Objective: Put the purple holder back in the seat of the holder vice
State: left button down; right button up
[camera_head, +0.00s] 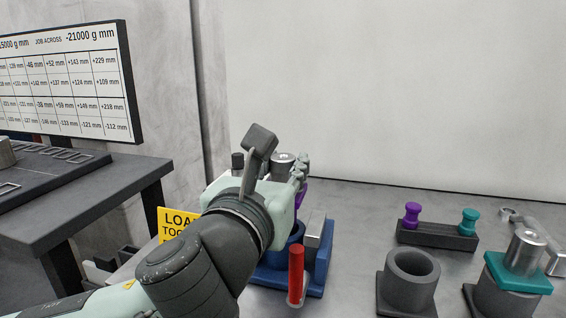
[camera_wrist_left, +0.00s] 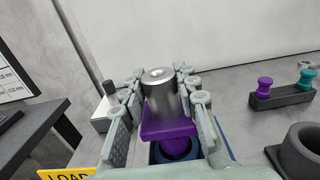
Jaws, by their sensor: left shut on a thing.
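The purple holder (camera_wrist_left: 168,130) has a square plate with a metal cylinder (camera_wrist_left: 160,88) standing upright on it. My left gripper (camera_head: 300,170) is shut on the holder, with one finger on each side in the left wrist view. In the head view my gripper hides most of the holder; only a sliver of purple (camera_head: 299,201) shows. The blue holder vice (camera_head: 318,270) is under the gripper, with a round blue seat (camera_head: 297,232) and a red handle (camera_head: 296,270). The holder is over the seat; I cannot tell whether it is fully down in it. My right gripper is not in view.
A dark rack (camera_head: 437,235) with a purple and a teal knobbed piece stands to the right. In front of it is an empty grey ring stand (camera_head: 410,275). A teal holder (camera_head: 518,272) with a metal cylinder sits in another stand at the far right. A wall closes the back.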

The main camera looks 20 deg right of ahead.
pick_arm(q)
jog(key=shift+f+b, duration=0.75)
jog(key=shift+f, duration=0.2)
jog(key=c, duration=1.1)
grip_release()
jog(key=shift+f, duration=0.1)
jog(key=shift+o, duration=0.2)
jog(key=shift+f, duration=0.15)
notch_tip(320, 180, up, 10)
jog(key=shift+r, duration=0.25)
